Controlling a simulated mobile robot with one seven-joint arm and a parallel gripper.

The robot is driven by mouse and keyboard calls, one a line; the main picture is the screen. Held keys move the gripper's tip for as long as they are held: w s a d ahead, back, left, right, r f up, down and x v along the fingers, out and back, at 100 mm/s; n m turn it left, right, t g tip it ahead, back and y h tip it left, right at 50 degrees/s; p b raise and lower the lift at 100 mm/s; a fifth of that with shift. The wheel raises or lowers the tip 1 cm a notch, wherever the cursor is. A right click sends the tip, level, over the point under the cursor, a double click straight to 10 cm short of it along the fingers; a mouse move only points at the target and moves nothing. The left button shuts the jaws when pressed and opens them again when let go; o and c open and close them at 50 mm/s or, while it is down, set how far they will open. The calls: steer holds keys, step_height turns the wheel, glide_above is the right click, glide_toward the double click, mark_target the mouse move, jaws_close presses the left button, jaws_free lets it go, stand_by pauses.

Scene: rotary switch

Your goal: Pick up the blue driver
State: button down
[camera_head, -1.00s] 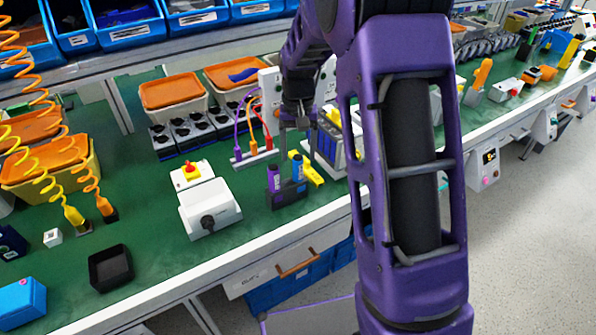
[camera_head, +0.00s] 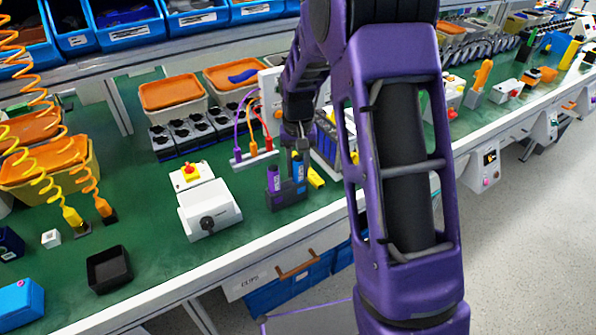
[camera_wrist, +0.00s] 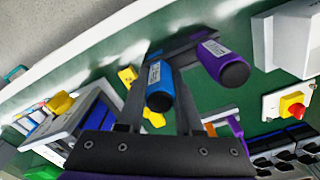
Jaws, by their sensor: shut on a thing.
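The blue driver (camera_head: 299,168) stands upright in the dark holder (camera_head: 287,196), beside the purple driver (camera_head: 275,180). My gripper (camera_head: 298,152) reaches down from above onto the blue driver. In the wrist view, the blue driver (camera_wrist: 160,88) lies between the two dark fingers of my gripper (camera_wrist: 162,75), which are shut on it. The purple driver (camera_wrist: 225,62) is to its right, outside the fingers. The driver's lower part is hidden in the holder (camera_wrist: 183,47).
A white box with a black rotary knob (camera_head: 209,214) stands left of the holder, with a red button on a box (camera_head: 191,173) behind it. A yellow object (camera_head: 315,178) lies right of the holder. Cables (camera_head: 252,135) hang behind. Green bench shows in front.

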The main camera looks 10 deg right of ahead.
steer(key=shift+r, duration=0.1)
step_height(320, 180, up, 10)
steer(key=shift+f+p, duration=0.1)
steer(key=shift+p, duration=0.5)
steer(key=c, duration=1.2)
jaws_free()
steer(key=shift+c, duration=0.2)
jaws_close()
step_height(320, 180, up, 8)
steer(key=p, duration=0.4)
steer(key=shift+f+p, duration=0.2)
steer(key=shift+p, duration=0.15)
